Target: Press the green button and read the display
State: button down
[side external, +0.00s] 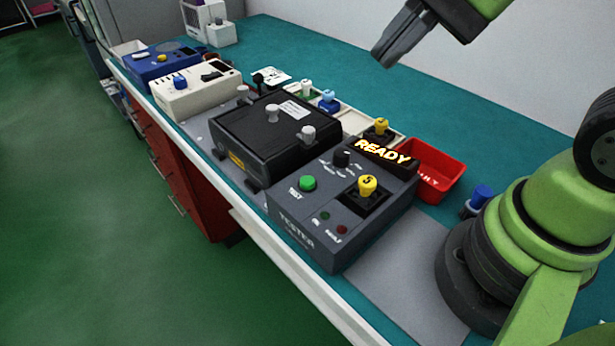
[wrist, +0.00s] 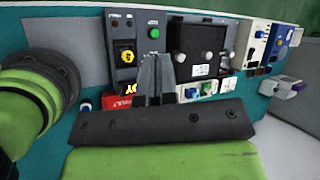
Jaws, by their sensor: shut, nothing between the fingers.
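The green button (side external: 308,183) is on the top of the grey tester box (side external: 300,232), at its left side in the side view. It also shows in the wrist view (wrist: 154,33). The display (side external: 383,152) stands at the back of the tester and reads "READY" in lit letters. A yellow knob-topped piece marked 5 (side external: 367,185) sits in the tester's black socket. My gripper (side external: 384,58) is shut and empty, high above the bench beyond the tester and well apart from the button. In the wrist view the shut fingers (wrist: 156,62) partly cover the display.
A black box with grey knobs (side external: 268,136) stands left of the tester. Beyond it are a cream unit (side external: 193,91) and a blue unit (side external: 160,64). A red bin (side external: 437,172) and a blue-topped piece (side external: 481,197) are at the right.

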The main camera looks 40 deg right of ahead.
jog(key=w+a+f+m+y, duration=0.2)
jog(key=w+f+m, duration=0.25)
jog(key=m, duration=1.25)
send_over(308, 177)
notch_tip(308, 177, down, 5)
jog(key=shift+y, duration=0.3)
jog(key=shift+f, duration=0.1)
jog(key=shift+f, duration=4.35)
jog(key=shift+f, duration=0.4)
